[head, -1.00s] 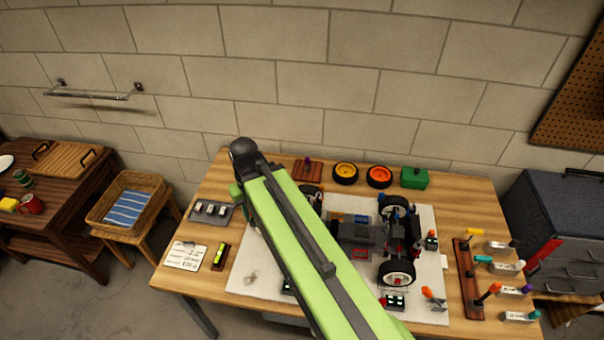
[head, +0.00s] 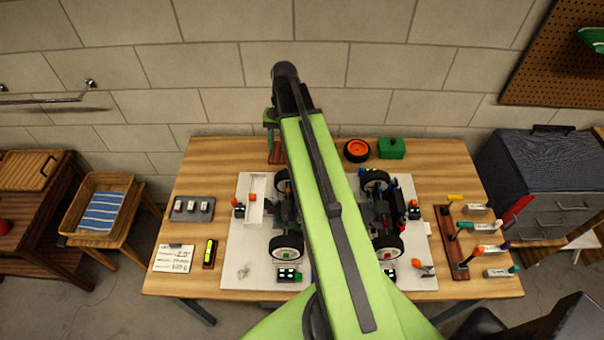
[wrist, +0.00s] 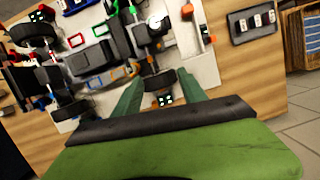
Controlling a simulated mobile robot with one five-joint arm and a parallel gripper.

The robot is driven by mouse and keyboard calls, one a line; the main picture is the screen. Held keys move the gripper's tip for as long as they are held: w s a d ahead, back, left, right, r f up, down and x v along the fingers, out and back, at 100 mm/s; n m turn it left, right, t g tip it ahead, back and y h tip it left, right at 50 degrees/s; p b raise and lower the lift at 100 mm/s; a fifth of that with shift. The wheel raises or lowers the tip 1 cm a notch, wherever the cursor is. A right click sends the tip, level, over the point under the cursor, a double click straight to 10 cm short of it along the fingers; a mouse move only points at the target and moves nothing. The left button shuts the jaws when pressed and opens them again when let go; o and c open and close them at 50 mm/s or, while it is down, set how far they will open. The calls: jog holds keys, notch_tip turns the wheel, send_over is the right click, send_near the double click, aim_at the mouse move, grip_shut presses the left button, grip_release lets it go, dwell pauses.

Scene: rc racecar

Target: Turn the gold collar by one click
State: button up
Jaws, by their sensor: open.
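The RC car (head: 378,215) stands on a pale mat (head: 252,268) on the wooden table, and my arm covers its middle. In the wrist view the car's chassis (wrist: 95,60) lies at the upper left, with one wheel (wrist: 160,84) near my fingertips. I cannot make out the gold collar for certain in either view. My gripper (wrist: 160,77) is open, its two green fingers spread, with nothing held between them. In the head view the gripper is mostly hidden behind my arm.
A loose orange-rimmed wheel (head: 357,150) and a green box (head: 391,148) stand at the table's back. A tool rack (head: 453,242) is at the right. A grey tray (head: 192,208), a note card (head: 174,258) and a yellow-marked level (head: 209,252) lie at the left.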

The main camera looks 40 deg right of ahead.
jog(key=s+d+r+m+y, duration=0.1)
jog(key=s+d+r+m, duration=0.1)
jog(key=d, duration=0.3)
jog(key=s+d+r+m+y, duration=0.1)
jog(key=d+m, duration=0.1)
jog(key=d, duration=0.3)
jog(key=shift+h, duration=0.3)
jog(key=b+x, duration=0.5)
jog(key=x, duration=0.1)
jog(key=b+x, duration=0.5)
jog(key=x, duration=0.1)
jog(key=b+x, duration=0.5)
jog(key=x, duration=0.1)
jog(key=shift+s+a+r, duration=0.2)
jog(key=shift+s+a, duration=0.1)
jog(key=shift+a, duration=0.1)
jog(key=shift+r, duration=0.1)
